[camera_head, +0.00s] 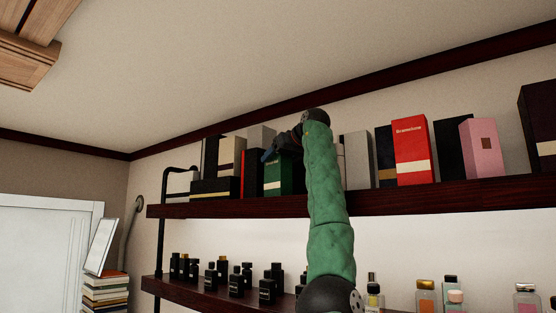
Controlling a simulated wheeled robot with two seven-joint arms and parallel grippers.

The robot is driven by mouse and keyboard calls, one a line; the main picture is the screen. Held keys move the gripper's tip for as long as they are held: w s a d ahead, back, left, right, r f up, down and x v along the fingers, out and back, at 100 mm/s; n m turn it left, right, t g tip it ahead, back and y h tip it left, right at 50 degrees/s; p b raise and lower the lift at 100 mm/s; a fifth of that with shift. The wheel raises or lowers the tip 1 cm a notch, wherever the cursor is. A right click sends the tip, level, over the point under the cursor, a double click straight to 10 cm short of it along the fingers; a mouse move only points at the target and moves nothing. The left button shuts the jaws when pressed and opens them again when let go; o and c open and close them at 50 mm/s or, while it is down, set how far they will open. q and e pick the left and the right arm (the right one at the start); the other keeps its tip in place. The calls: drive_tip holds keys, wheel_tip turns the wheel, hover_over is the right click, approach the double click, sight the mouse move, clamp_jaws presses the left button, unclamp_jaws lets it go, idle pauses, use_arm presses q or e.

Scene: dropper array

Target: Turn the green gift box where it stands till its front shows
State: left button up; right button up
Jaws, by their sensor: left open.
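The green gift box (277,175) stands upright on the upper dark shelf, left of my raised green-sleeved left arm. Some small markings show on its visible face, too small to read. My left gripper (272,153) is open at the top of the green box, reaching in from the right. It hides the box's top edge, and I cannot tell whether the fingers touch it. My right gripper is not in view.
A black box with a red edge (251,173) stands close left of the green box. A red box (411,150) and a pink box (482,148) stand to the right. The upper shelf (420,199) is crowded; small bottles (267,290) line the shelf below.

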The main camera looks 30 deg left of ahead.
use_arm(q)
drive_tip(key=shift+r, duration=0.1)
drive_tip(key=shift+r+b, duration=0.65)
drive_tip(key=shift+r, duration=0.2)
drive_tip(key=shift+r+b, duration=0.3)
drive_tip(key=shift+r, duration=0.55)
drive_tip(key=d+r, duration=0.1)
drive_tip(key=d+r+b, duration=0.1)
drive_tip(key=d, duration=0.1)
drive_tip(key=d+r, duration=0.1)
drive_tip(key=shift+d, duration=0.35)
drive_tip(key=d+r, duration=0.4)
drive_tip(key=d, duration=0.3)
drive_tip(key=shift+r, duration=0.15)
drive_tip(key=shift+w, duration=0.1)
